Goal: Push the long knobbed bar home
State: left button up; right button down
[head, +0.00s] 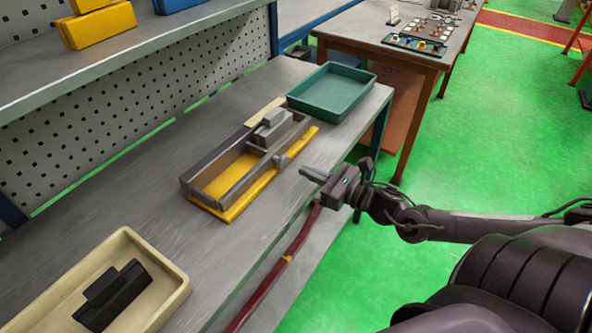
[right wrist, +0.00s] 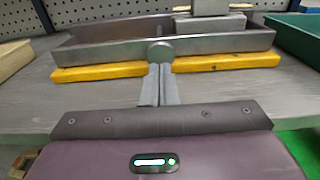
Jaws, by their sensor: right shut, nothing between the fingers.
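The long grey bar (head: 250,176) with a round knob (head: 281,160) runs along the front side of a grey metal fixture on a yellow base (head: 232,212). In the right wrist view the bar (right wrist: 220,43) spans the picture, with its knob (right wrist: 160,51) near the middle. My right gripper (head: 305,171) is shut and empty, its fingers pointing at the knob from the front. In the right wrist view its fingertips (right wrist: 160,68) appear just below the knob; I cannot tell whether they touch. My left gripper is not in view.
A grey block (head: 272,127) sits at the fixture's far end. A green tray (head: 345,105) stands behind it. A beige tray (head: 172,272) holding a black part (head: 112,295) is at the front left. A perforated panel (head: 130,100) borders the bench. Bare bench lies between fixture and beige tray.

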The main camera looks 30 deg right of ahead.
aim_at(286, 161)
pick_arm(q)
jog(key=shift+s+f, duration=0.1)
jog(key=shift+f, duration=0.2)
pick_arm(e)
jog(key=shift+x, duration=2.15)
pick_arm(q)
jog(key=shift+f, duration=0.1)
pick_arm(e)
jog(key=shift+w+a+f+b, duration=0.15)
jog(key=shift+w+b, duration=0.15)
jog(key=shift+b, duration=0.2)
jog(key=shift+w+a, duration=0.15)
jog(key=shift+w, duration=0.55)
jog(key=shift+a+r, duration=0.1)
jog(key=shift+r, duration=0.15)
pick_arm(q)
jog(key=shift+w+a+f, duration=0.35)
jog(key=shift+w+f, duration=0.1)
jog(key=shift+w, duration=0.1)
